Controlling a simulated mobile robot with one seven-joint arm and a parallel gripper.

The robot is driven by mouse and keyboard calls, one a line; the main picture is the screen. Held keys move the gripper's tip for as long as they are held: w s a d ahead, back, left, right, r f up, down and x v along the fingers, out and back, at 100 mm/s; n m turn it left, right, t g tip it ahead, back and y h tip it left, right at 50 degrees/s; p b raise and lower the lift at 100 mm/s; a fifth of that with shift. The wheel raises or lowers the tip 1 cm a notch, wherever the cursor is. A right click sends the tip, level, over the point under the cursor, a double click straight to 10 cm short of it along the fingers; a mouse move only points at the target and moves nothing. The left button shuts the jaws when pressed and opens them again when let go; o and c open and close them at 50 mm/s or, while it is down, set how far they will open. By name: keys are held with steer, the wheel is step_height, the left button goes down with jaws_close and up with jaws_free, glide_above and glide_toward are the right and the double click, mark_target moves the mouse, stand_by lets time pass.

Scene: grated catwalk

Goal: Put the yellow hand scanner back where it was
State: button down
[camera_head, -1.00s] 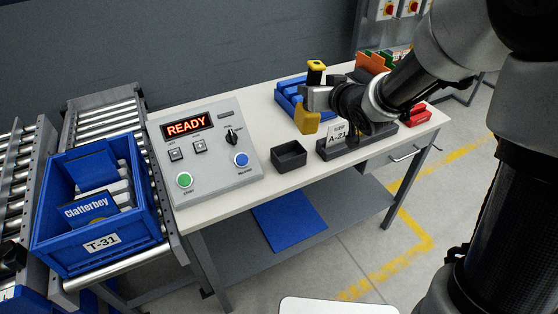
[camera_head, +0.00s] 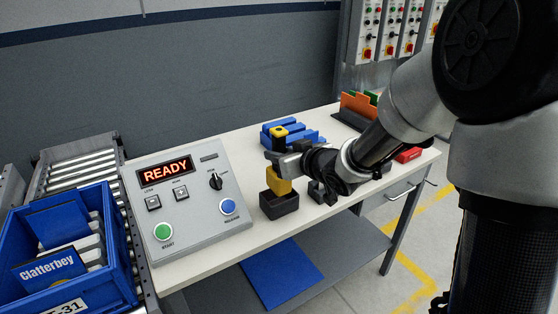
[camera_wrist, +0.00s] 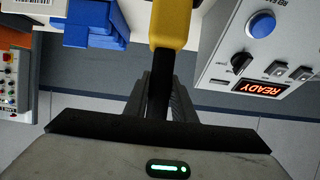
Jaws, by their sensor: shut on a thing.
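My gripper (camera_head: 277,158) is shut on the middle of the yellow hand scanner (camera_head: 279,182) and holds it upright. The scanner has a yellow top, a dark middle and a yellow lower end. Its lower end overlaps the opening of the small black open box (camera_head: 279,207) on the bench. I cannot tell whether it touches the box floor. In the wrist view the scanner's yellow part (camera_wrist: 172,24) shows at the top, and its dark part runs down between my fingers (camera_wrist: 160,98). The box is not visible there.
The grey READY control panel (camera_head: 190,200) stands left of the black box. Blue bins (camera_head: 308,136) are behind the gripper on the white bench (camera_head: 240,131). A dark stand is partly hidden by my arm. A blue crate (camera_head: 115,275) sits on the roller conveyor at left.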

steer(key=shift+f, duration=0.35)
steer(key=shift+f+b, duration=0.45)
steer(key=shift+f, duration=0.1)
steer(key=c, duration=1.5)
jaws_free()
steer(key=shift+r, duration=0.15)
